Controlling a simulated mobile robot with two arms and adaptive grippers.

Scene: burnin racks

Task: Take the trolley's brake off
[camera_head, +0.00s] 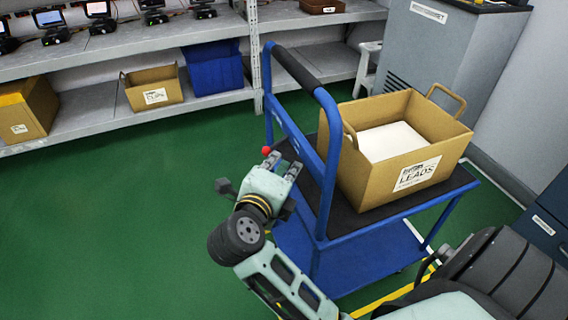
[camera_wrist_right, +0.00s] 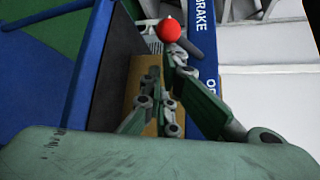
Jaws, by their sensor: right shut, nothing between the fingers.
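The blue trolley (camera_head: 330,185) has a dark deck and a push handle with a dark grip (camera_head: 297,68). The brake lever's red ball knob (camera_head: 266,150) shows at the trolley's handle end, right by the tips of my right gripper (camera_head: 282,163). In the right wrist view the red knob (camera_wrist_right: 169,30) is just beyond the fingers of my right gripper (camera_wrist_right: 163,82), beside a blue bar lettered BRAKE (camera_wrist_right: 203,22). The right gripper is shut with nothing in it. I cannot tell whether it touches the knob. The lever's lower part is mostly hidden. My left gripper is not in view.
A cardboard box labelled LEADS (camera_head: 416,172) stands on the trolley. Shelving (camera_head: 110,118) with a cardboard box (camera_head: 153,88) and a blue bin (camera_head: 212,68) runs along the back. A grey cabinet (camera_head: 430,50) stands behind the trolley. Green floor at the left is clear.

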